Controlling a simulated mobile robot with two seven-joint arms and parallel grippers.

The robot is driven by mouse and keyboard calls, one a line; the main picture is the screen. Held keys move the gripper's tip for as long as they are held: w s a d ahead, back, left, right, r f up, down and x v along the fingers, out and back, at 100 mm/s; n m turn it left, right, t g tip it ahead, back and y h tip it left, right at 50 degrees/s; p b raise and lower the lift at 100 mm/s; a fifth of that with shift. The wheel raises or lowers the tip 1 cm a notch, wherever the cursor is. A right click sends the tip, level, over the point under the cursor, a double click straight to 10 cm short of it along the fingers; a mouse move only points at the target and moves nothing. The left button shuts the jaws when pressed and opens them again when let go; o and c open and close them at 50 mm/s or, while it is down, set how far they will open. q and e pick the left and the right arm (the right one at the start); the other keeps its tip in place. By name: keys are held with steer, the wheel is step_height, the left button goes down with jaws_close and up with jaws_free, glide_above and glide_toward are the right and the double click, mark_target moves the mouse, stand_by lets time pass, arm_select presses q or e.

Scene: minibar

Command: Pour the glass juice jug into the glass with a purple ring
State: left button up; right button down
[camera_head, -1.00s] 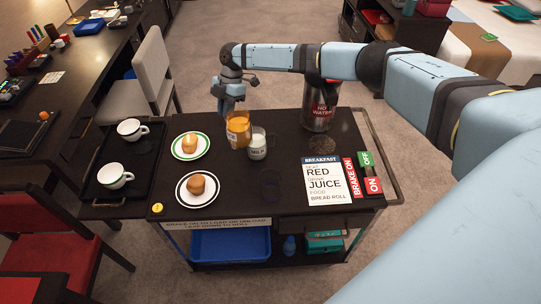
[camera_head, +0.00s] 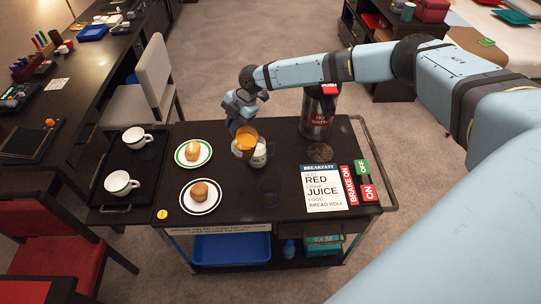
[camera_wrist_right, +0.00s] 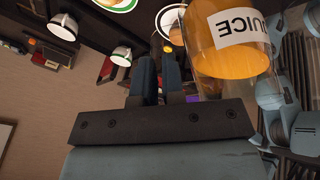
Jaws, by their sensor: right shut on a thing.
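The glass juice jug (camera_head: 245,139), filled with orange juice, is held by my right gripper (camera_head: 236,114) over the far middle part of the cart top. In the right wrist view, the jug (camera_wrist_right: 235,50) shows its white JUICE label upside down beside the gripper fingers. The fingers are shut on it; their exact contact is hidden. A faint dark purple ring (camera_head: 270,196) shows on the cart nearer the front, right of the bread plate. The clear glass around that ring is too faint to make out. My left gripper is not in view.
Two bread plates (camera_head: 184,207) are at left, beside a black tray (camera_head: 106,190) with two cups. A steel water container (camera_head: 315,123) and a breakfast card (camera_head: 325,204) are at right.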

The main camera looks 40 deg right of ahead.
mark_target(240, 130)
steer(key=shift+s+d+r+t+p, duration=0.1)
steer(key=shift+s+r+t+p, duration=0.1)
steer(key=shift+s+t+p, duration=1)
steer(key=shift+s+p, duration=0.05)
steer(key=shift+p, duration=0.05)
steer(key=shift+s+f, duration=0.1)
steer(key=shift+s+n, duration=0.1)
steer(key=shift+n, duration=0.2)
steer(key=shift+s+d+p, duration=0.1)
steer(key=shift+s+p, duration=0.05)
steer(key=shift+p, duration=0.3)
steer(key=shift+s+t, duration=0.2)
steer(key=shift+t, duration=0.1)
steer(key=shift+s+y+p, duration=0.15)
steer(key=shift+y+p, duration=0.15)
steer(key=shift+p, duration=0.2)
steer(key=shift+s+t, duration=0.15)
steer(key=shift+t, duration=0.15)
